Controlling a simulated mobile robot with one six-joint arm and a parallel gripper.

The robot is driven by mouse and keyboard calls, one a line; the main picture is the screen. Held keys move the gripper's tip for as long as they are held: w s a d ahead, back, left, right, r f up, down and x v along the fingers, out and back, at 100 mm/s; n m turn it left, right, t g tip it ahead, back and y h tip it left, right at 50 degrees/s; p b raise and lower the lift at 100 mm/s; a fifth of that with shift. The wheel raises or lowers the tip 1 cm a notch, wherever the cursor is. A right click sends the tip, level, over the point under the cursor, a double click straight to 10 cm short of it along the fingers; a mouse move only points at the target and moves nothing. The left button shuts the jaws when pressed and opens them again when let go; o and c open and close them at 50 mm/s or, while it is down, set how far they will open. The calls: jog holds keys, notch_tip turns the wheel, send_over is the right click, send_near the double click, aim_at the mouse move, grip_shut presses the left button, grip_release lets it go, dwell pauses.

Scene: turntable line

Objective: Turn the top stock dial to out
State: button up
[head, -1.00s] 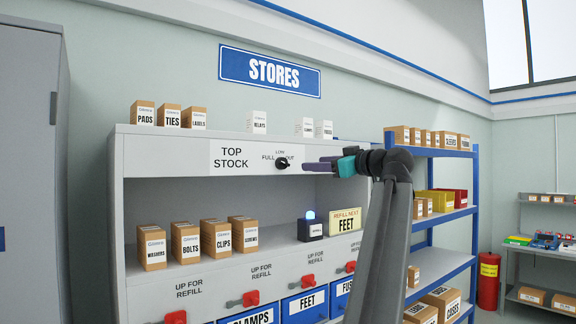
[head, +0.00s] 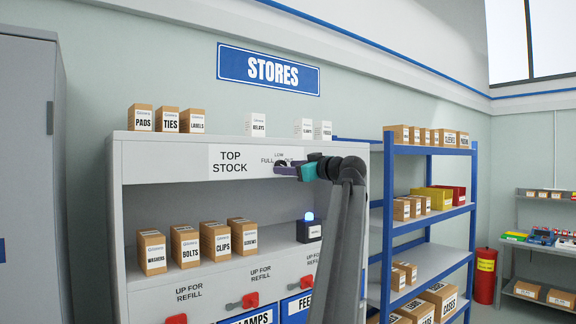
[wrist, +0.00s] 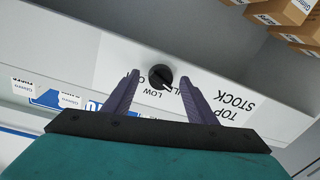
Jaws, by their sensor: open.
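The top stock dial (wrist: 161,76) is a round black knob on the white TOP STOCK panel (head: 228,160). In the wrist view the panel appears upside down. A pale mark on the knob points down and right, toward the side with LOW and FULL. My gripper (wrist: 158,74) is open, with one purple finger on each side of the dial and gaps between. I cannot tell whether the tips reach around it in depth. In the head view my gripper (head: 278,170) partly covers the dial and its labels.
Small white boxes (head: 304,128) and brown boxes (head: 168,119) stand on the cabinet top. Brown boxes (head: 185,246) and a blue-lit device (head: 309,230) are on the shelf below. A blue-framed rack (head: 388,215) stands to the right.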

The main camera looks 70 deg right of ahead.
jog(key=shift+w+d, duration=0.25)
jog(key=shift+w, duration=0.15)
jog(key=c, duration=0.9)
jog(key=shift+r, duration=0.1)
jog(key=shift+c, duration=0.8)
